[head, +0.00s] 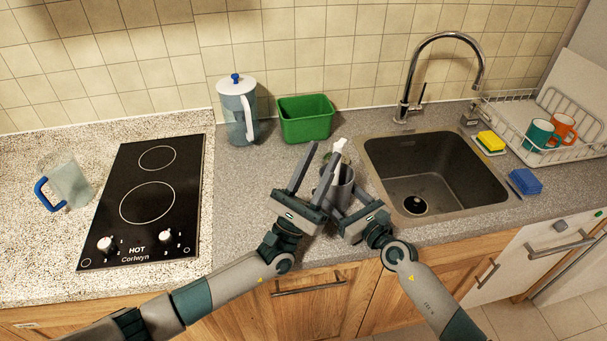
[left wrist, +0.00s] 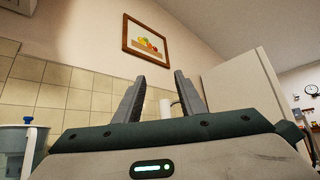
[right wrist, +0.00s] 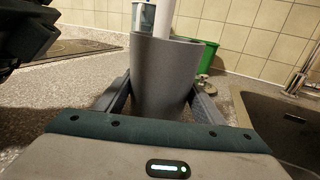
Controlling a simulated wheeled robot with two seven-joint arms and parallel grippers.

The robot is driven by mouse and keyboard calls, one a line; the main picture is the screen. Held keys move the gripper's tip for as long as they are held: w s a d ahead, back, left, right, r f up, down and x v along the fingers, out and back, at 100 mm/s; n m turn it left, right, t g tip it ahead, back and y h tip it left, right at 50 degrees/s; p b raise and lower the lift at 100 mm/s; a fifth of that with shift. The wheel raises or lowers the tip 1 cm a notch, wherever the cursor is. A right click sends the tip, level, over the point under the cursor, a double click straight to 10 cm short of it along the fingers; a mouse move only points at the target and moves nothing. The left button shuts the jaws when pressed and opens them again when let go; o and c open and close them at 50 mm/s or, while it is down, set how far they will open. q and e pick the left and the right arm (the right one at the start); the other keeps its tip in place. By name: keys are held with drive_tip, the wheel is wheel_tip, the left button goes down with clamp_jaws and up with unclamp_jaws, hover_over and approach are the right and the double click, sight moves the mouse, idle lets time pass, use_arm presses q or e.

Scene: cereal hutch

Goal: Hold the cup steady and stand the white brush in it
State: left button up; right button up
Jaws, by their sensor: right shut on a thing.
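The grey cup (head: 346,186) stands upright on the counter left of the sink. My right gripper (right wrist: 160,98) is shut around its sides; the cup fills the gap between the fingers in the right wrist view. The white brush (head: 339,147) stands nearly upright in the cup, its upper part above the rim; its lower end is hidden. In the right wrist view its white shaft (right wrist: 166,18) rises behind the near rim. My left gripper (head: 323,154) is open just left of the brush, fingers apart.
A green tub (head: 305,120) and a lidded pitcher (head: 238,110) stand behind. The sink (head: 425,170) is to the right, with a sponge (head: 490,142) and dish rack (head: 535,115) beyond. A black hob (head: 150,200) and a clear jug (head: 70,185) are at left.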

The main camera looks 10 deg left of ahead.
use_arm(q)
drive_tip(key=s+a, duration=0.2)
drive_tip(key=s, duration=0.1)
drive_tip(key=s+a, duration=0.1)
drive_tip(key=s, duration=0.1)
idle(1.4)
use_arm(e)
drive_tip(key=o, duration=1.2)
drive_tip(key=shift+c, duration=0.2)
drive_tip(key=v, duration=1.2)
use_arm(q)
drive_tip(key=shift+s+d, duration=0.1)
